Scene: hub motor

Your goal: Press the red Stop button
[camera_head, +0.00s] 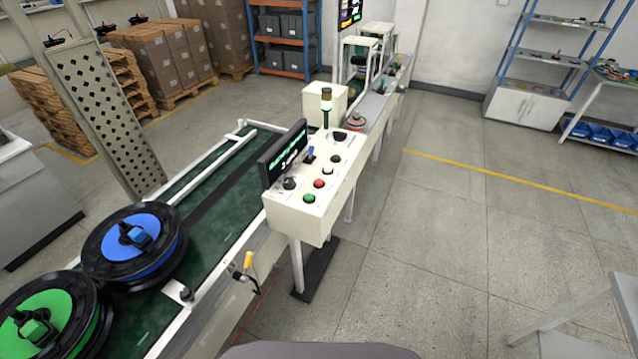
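The red button (319,183) sits on the sloped top of a white control box (322,216) near the middle of the view. A green button (309,198) is just below it. A pale button (328,170) is just above it. A black knob (289,183) is to its left. A blue-topped lever (310,153) stands farther back on the box. No label on the red button can be read, and nothing covers or touches it. Neither of my grippers shows in this view.
A black display (283,153) stands along the box's left edge. A signal tower (326,103) rises behind. The green conveyor belt (200,205) carries a blue spool (137,238) and a green spool (45,325). The floor (450,240) right of the box is clear.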

